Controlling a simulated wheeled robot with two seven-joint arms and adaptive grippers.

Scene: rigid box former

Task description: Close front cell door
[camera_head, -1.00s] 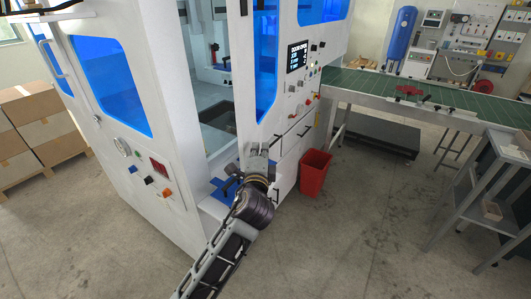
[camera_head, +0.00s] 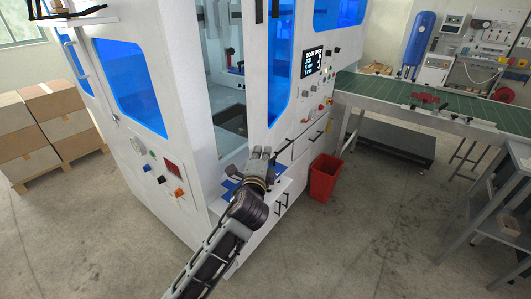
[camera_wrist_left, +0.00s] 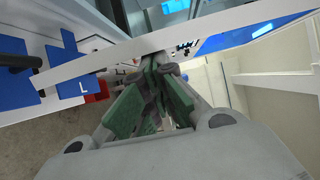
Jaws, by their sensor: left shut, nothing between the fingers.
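The front cell door (camera_head: 253,70) is a white-framed panel with a blue window, at the right of the tall opening in the white machine cell. The opening is uncovered and shows the dark interior. The cell display (camera_head: 312,61) seems to read "DOOR OPEN". My left gripper (camera_head: 262,153) is shut and empty, low in front of the cell near the door's lower end. In the left wrist view its closed fingertips (camera_wrist_left: 160,62) are close to a long white edge; I cannot tell whether they touch it. My right gripper is not in view.
A red bin (camera_head: 323,178) stands on the floor right of the cell. A green conveyor (camera_head: 400,93) runs off to the right, with a grey metal stand (camera_head: 490,200) near it. Cardboard boxes (camera_head: 50,125) are stacked at the left. The floor in front is clear.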

